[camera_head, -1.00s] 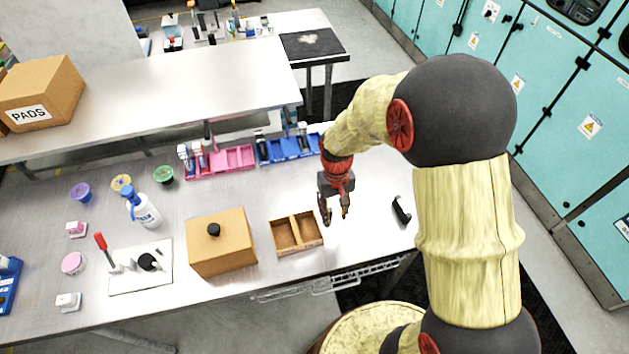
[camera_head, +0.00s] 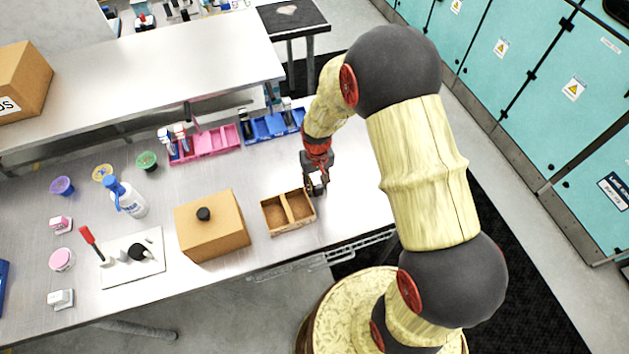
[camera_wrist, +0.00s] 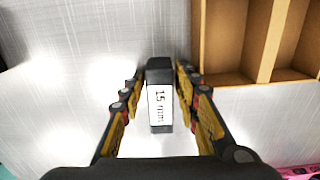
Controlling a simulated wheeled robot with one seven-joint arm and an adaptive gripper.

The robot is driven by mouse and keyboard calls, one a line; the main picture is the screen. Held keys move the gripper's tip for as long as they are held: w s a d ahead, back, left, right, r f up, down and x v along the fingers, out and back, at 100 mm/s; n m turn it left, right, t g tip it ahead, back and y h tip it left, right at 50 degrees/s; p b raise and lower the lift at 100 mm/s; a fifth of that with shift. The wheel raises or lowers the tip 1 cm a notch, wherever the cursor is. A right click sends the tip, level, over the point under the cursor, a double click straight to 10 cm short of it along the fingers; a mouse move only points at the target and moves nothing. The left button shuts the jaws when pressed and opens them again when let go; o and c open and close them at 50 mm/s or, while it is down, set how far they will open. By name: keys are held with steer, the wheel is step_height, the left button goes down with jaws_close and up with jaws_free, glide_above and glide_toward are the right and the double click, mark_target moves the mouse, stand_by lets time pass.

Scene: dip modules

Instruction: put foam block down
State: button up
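The foam block, a dark block (camera_wrist: 160,68) with a white label reading "15 mm", shows upright in the middle of the wrist view. My gripper (camera_wrist: 160,78) has its two fingers on either side of the block, their tips close against its sides, and it looks shut on it. In the head view my gripper (camera_head: 316,188) is low over the bench, just right of the open two-compartment box.
The open two-compartment box (camera_head: 272,228) also shows in the wrist view (camera_wrist: 232,80). A closed cardboard box (camera_head: 211,238) stands left of it. Pink bins (camera_head: 218,140) and blue bins (camera_head: 270,127) are behind. The bench right of my gripper looks clear (camera_head: 360,205), partly hidden by my arm.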

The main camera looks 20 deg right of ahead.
steer(key=c, duration=0.3)
steer(key=c, duration=0.4)
steer(key=shift+c, duration=0.4)
